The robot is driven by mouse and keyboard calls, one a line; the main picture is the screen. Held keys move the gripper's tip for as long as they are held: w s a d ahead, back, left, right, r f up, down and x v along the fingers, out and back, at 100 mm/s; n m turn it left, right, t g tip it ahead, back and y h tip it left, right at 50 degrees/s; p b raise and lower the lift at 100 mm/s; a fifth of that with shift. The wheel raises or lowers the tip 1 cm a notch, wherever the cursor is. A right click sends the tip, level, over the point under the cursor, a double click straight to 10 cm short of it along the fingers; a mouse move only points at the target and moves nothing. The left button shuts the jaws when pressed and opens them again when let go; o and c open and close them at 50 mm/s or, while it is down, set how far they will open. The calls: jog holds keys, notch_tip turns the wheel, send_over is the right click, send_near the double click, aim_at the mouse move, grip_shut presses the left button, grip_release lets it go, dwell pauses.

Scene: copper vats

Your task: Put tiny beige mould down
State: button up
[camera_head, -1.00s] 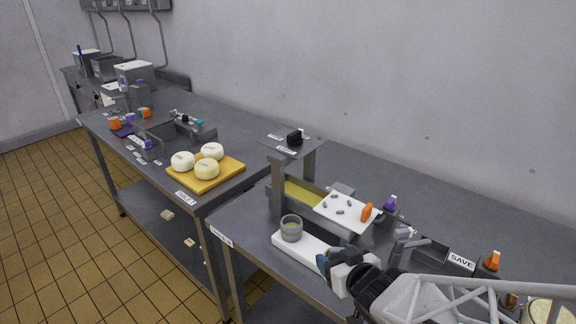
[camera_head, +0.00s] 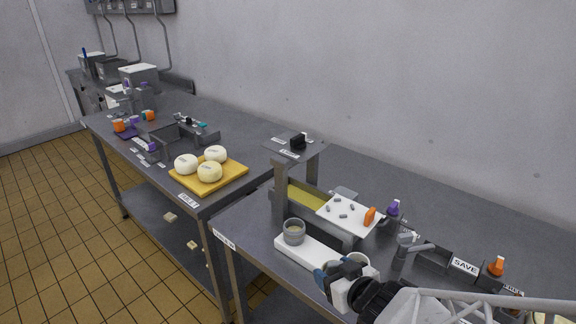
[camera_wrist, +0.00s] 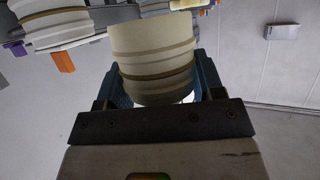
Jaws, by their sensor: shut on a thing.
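The tiny beige mould (camera_wrist: 153,55) is a pale cylinder with darker bands. In the wrist view it sits between the blue fingers of my gripper (camera_wrist: 160,88), which is shut on it. In the head view my gripper (camera_head: 335,278) is low over the front of the near table, beside the right end of a white board (camera_head: 305,253). Whether the mould touches a surface is hidden.
A greyish cup (camera_head: 293,232) stands on the white board's left end. Behind are a trough with yellow contents (camera_head: 308,199) and a white sheet (camera_head: 349,216) with small grey pieces. A SAVE-labelled holder (camera_head: 465,266) is right. A yellow board (camera_head: 232,176) holds three cheeses.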

jog(key=shift+w+a+f, duration=0.25)
jog(key=shift+w, duration=2.3)
jog(key=shift+w+a+f, duration=0.25)
jog(key=shift+w+a, duration=0.05)
jog(key=shift+w, duration=2.3)
jog(key=shift+w+a+f, duration=0.25)
jog(key=shift+w, duration=2.3)
jog(key=shift+f, duration=1.75)
jog(key=shift+f, duration=0.1)
jog(key=o, duration=1)
jog(key=shift+c, duration=0.2)
jog(key=v, duration=1.2)
